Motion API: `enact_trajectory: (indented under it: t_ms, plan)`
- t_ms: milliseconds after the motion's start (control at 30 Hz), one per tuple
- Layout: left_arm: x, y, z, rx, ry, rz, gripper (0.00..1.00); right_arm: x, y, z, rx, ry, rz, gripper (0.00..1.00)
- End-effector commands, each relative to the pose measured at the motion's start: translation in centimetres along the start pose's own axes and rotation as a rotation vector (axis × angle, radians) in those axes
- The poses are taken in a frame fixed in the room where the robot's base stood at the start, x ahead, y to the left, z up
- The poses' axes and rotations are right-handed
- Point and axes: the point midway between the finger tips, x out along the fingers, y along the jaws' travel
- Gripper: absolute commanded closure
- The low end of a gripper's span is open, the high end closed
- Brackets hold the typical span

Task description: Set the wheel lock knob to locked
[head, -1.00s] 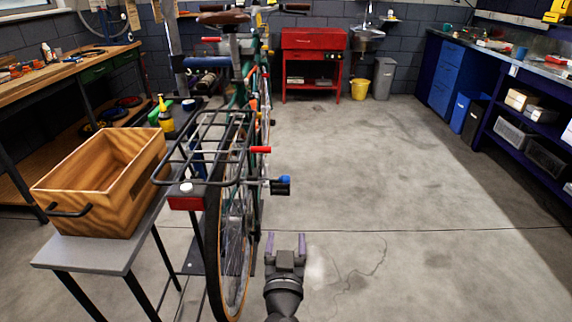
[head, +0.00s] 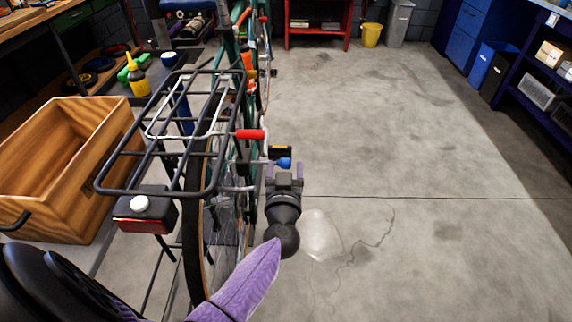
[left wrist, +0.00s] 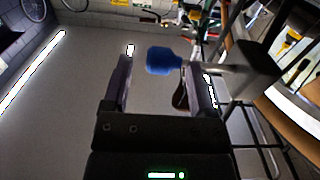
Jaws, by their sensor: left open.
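A blue knob (head: 284,162) sticks out to the right of the bike's rear wheel, just below the black and orange pedal. My left gripper (head: 284,170) is open, its fingers pointing away from the head camera and up to the knob. In the left wrist view the blue knob (left wrist: 163,61) shows on a grey stem from the right, between the fingertips and nearer the right finger. I cannot tell whether a finger touches it. No locked or unlocked mark is readable. My right gripper is not in view.
The green bike's black rear rack (head: 150,180) and a red-ended lever (head: 250,134) are left of my left gripper. A wooden crate (head: 112,145) stands on the bench at left. The floor (head: 400,130) to the right is clear.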

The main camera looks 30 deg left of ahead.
Motion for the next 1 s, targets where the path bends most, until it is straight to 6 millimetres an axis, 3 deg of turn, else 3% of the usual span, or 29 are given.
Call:
enact_trajectory:
  t_ms: [200, 467, 800, 1000]
  plan:
    - [2.0, 0.0, 0.1, 0.001, 0.000, -0.001, 0.26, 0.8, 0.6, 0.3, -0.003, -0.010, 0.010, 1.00]
    - [2.1, 0.0, 0.0, 0.000, 0.000, -0.001, 0.26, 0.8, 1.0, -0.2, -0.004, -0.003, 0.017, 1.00]
    - [2.1, 0.0, 0.0, 0.000, 0.000, 0.001, 0.98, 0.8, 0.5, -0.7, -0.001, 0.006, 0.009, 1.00]
    - [2.1, 0.1, 0.0, 0.000, 0.000, 0.003, 1.00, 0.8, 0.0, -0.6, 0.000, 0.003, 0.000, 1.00]
